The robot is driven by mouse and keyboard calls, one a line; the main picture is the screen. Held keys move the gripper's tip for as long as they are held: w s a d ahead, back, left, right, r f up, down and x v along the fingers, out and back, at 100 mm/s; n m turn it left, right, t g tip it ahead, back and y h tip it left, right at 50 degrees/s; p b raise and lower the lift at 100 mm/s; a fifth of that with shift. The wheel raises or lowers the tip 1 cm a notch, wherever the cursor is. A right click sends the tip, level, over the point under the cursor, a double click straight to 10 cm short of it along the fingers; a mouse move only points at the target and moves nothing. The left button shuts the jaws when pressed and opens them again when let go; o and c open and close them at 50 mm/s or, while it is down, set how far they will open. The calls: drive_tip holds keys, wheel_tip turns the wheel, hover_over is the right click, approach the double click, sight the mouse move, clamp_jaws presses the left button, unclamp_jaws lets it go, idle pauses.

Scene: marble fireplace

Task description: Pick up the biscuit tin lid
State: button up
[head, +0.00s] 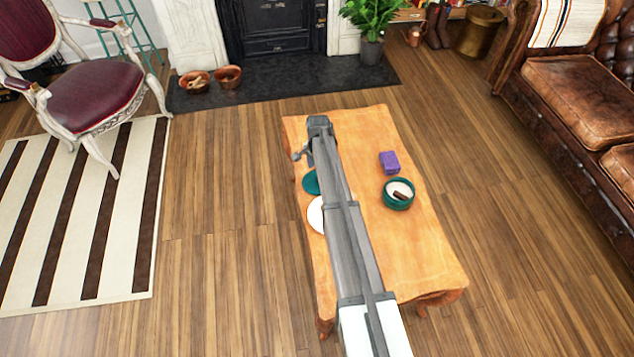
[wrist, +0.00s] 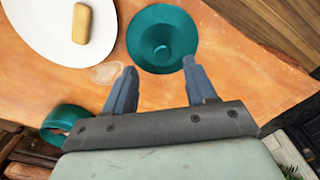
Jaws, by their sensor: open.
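The biscuit tin lid is a teal disc with a raised round knob; in the wrist view the lid (wrist: 146,54) lies at the top centre, on the orange table. In the head view the lid (head: 310,183) shows at the table's left edge, partly hidden by my arm. My gripper (wrist: 155,72) is open and empty, its two fingers apart and pointing towards the lid. In the head view my gripper (head: 300,153) is near the table's far left corner. The open teal tin (head: 398,203) stands on the right side of the table, with a brown piece inside; part of it shows in the wrist view (wrist: 62,114).
A white plate (head: 316,216) lies beside the lid, partly behind my arm. In the wrist view a biscuit (wrist: 82,22) rests on the plate (wrist: 45,35). A purple box (head: 389,163) stands behind the tin. The wooden table (head: 425,262) is bare at its near right.

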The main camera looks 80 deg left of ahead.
wheel_tip(320, 180, down, 5)
drive_tip(key=shift+s+a, duration=0.1)
drive_tip(key=shift+a, duration=0.05)
clamp_jaws()
idle(0.6)
